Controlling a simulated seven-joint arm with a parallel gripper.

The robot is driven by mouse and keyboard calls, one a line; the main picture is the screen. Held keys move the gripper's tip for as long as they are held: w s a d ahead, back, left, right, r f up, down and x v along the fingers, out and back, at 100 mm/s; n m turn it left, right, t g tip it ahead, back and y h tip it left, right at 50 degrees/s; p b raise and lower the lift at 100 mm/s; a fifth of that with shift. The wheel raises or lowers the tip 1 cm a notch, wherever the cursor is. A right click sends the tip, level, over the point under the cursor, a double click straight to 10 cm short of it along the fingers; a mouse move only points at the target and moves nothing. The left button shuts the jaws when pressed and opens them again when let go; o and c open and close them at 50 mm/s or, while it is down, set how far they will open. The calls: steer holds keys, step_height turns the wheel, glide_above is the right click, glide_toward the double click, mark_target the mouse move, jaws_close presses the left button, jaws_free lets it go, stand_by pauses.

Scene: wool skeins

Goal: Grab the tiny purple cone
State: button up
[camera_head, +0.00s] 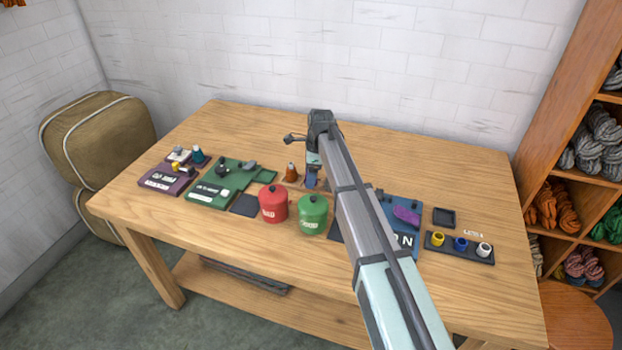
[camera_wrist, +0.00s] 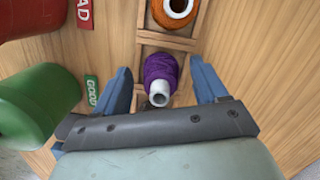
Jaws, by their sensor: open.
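The tiny purple cone (camera_wrist: 160,70) is a small spool of purple yarn with a pale hollow tip. In the wrist view it sits in a compartment of a shallow wooden tray (camera_wrist: 167,40), its tip tilted toward the camera. My gripper (camera_wrist: 159,67) is open, with one blue finger on each side of the cone and a visible gap on both sides. In the head view my gripper (camera_head: 312,178) is low over the middle of the table, and I cannot make out the purple cone there, likely hidden by the arm.
An orange cone (camera_wrist: 174,10) stands in the adjoining compartment; it also shows in the head view (camera_head: 291,174). A red canister (camera_head: 273,204) and a green canister (camera_head: 312,215) stand close in front. A purple item (camera_head: 406,215) lies on a blue mat at right. The table's back is clear.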

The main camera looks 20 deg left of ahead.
steer(key=shift+f, duration=0.15)
steer(key=c, duration=1.1)
steer(key=shift+c, duration=0.2)
step_height(320, 180, up, 15)
stand_by(0.7)
